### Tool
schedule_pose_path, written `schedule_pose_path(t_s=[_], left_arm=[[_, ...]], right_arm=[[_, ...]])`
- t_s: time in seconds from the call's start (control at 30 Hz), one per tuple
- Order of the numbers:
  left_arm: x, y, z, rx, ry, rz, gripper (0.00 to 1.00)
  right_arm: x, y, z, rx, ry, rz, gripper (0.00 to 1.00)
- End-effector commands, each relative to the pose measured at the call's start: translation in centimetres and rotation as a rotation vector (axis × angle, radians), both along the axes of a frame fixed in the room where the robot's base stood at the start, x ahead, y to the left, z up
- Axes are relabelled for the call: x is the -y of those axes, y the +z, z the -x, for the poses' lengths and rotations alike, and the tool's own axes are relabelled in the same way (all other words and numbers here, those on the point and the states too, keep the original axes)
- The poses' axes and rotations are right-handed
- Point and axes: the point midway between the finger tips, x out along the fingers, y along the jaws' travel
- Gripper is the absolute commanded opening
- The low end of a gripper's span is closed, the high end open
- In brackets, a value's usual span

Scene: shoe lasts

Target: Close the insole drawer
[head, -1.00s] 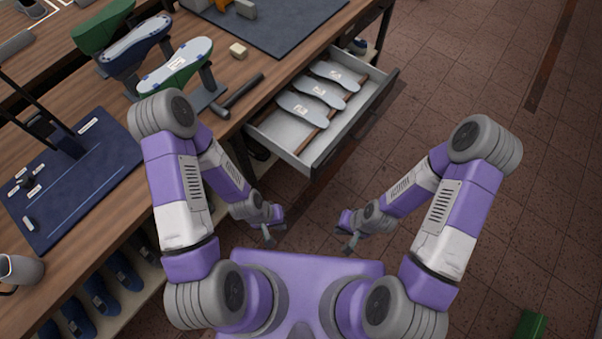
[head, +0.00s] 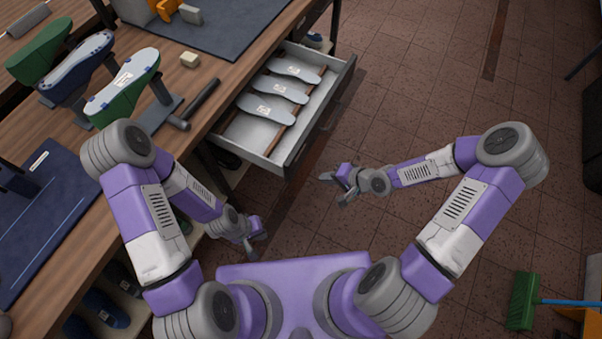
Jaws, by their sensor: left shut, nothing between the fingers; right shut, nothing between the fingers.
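The insole drawer (head: 250,148) stands pulled out from under the workbench, toward the right. Three pale grey insoles (head: 281,90) lie in it, across brown strips. Its dark front panel (head: 322,112) faces right and down in the picture. My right gripper (head: 333,188) is shut and empty, below and to the right of the drawer's near front corner, apart from it. My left gripper (head: 255,245) is shut and empty, low beside the bench, below the drawer in the picture and apart from it.
Shoes sit on a shelf below. Tiled floor (head: 420,80) right of the drawer is clear. A green broom (head: 522,302) lies at lower right.

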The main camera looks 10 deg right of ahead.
Motion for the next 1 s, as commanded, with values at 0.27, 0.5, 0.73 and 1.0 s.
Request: schedule_pose_path(t_s=[0.27,0.5,0.73,1.0], left_arm=[[0.0,-2.1,0.0,0.0,0.0,0.0,0.0],[0.0,-2.8,0.0,0.0,0.0,0.0,0.0],[0.0,-3.1,0.0,0.0,0.0,0.0,0.0],[0.0,-3.1,0.0,0.0,0.0,0.0,0.0]], right_arm=[[-3.2,-3.7,-2.0,0.0,0.006,0.0,0.0],[-6.1,-5.2,-4.0,0.004,0.006,0.001,0.0],[-7.6,-5.1,-5.1,0.001,0.002,0.0,0.0],[-7.9,-5.1,-5.3,-0.001,0.001,0.0,0.0]])
